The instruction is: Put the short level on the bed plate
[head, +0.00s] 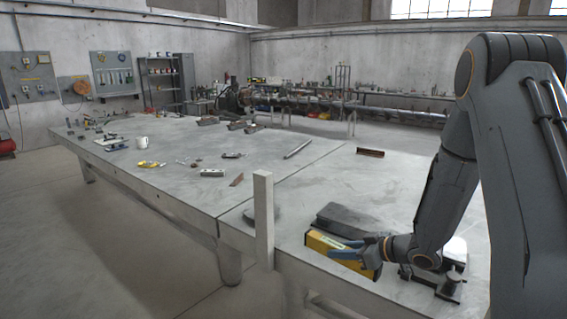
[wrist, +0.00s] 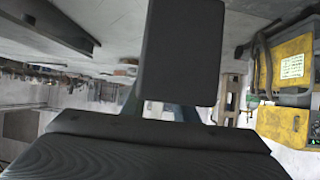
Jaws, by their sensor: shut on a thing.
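A yellow box-shaped body with a pale label, which looks like the short level (head: 318,241), is near the front edge of the grey steel table in the head view. My gripper (head: 347,251), with blue fingers, is shut on it. The fingers cover part of its face. I cannot tell whether its underside touches the table. No separate bed plate can be told for sure; the wide grey table top (head: 300,180) is the large flat plate in view. In the wrist view a dark rectangular block (wrist: 180,55) fills the upper middle; I cannot tell what it is.
A dark block (head: 350,218) lies right behind the yellow body. A pale upright post (head: 263,220) stands at the table's front edge. A metal fixture (head: 437,284) sits to the right. Small tools and a white mug (head: 142,143) lie farther left. Table top between is mostly clear.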

